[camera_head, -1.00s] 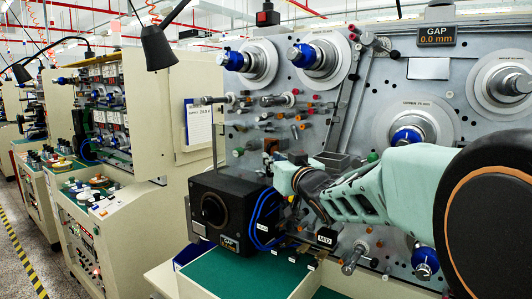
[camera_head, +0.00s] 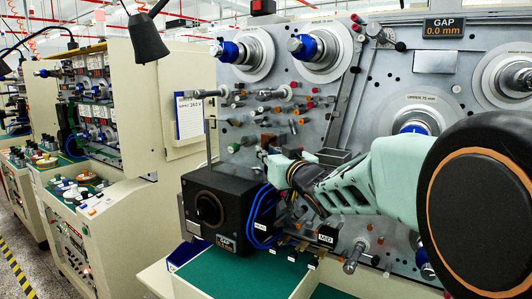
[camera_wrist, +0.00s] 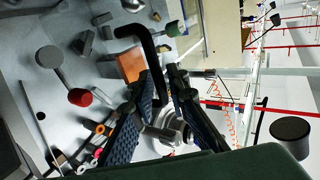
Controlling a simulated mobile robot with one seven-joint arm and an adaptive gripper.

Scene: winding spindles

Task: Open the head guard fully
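I cannot surely pick out the head guard by shape. A black bent bar (camera_wrist: 146,44), perhaps its handle, runs in the wrist view beside an orange-brown block (camera_wrist: 130,66), down to between my fingertips. My gripper (camera_wrist: 162,78) has its two dark textured fingers on either side of the bar's lower end. Whether they touch it cannot be told. In the head view my gripper (camera_head: 268,156) is small and dark, in front of the machine's panel (camera_head: 385,95), above a black box (camera_head: 215,208) with a round front opening. The fingertips are hard to make out there.
Spools with blue hubs (camera_head: 318,50) and many short pegs and rollers stick out of the panel around my gripper. Blue cables (camera_head: 262,215) hang beside the black box. A green work surface (camera_head: 245,275) lies below. Similar machines (camera_head: 90,130) stand at the left.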

